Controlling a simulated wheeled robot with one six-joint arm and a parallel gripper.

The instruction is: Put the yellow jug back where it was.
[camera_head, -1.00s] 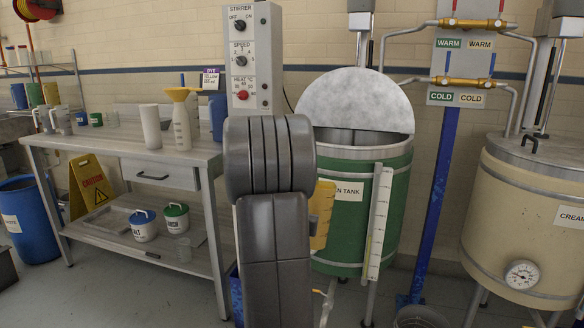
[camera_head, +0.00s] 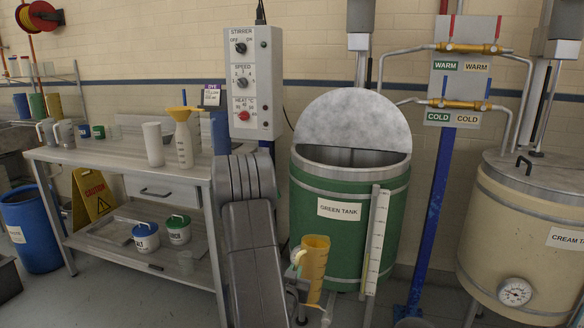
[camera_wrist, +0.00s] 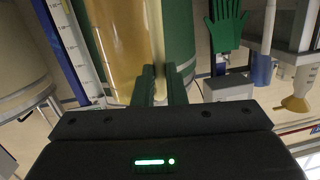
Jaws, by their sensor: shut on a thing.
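The yellow jug (camera_head: 315,266) is a translucent measuring jug, upright in the head view. It is in front of the lower part of the green tank (camera_head: 310,218). My gripper is shut on the jug, at its left side in the head view. In the wrist view my gripper's two dark fingers (camera_wrist: 162,84) are close together against the jug (camera_wrist: 118,40), which fills the upper middle.
A steel workbench (camera_head: 180,168) stands at the left, with a white cylinder (camera_head: 153,144) and a bottle with a yellow funnel (camera_head: 184,144) on it. A white gauge strip (camera_head: 376,240) is close to the jug's right. The cream tank (camera_head: 520,225) stands at the right.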

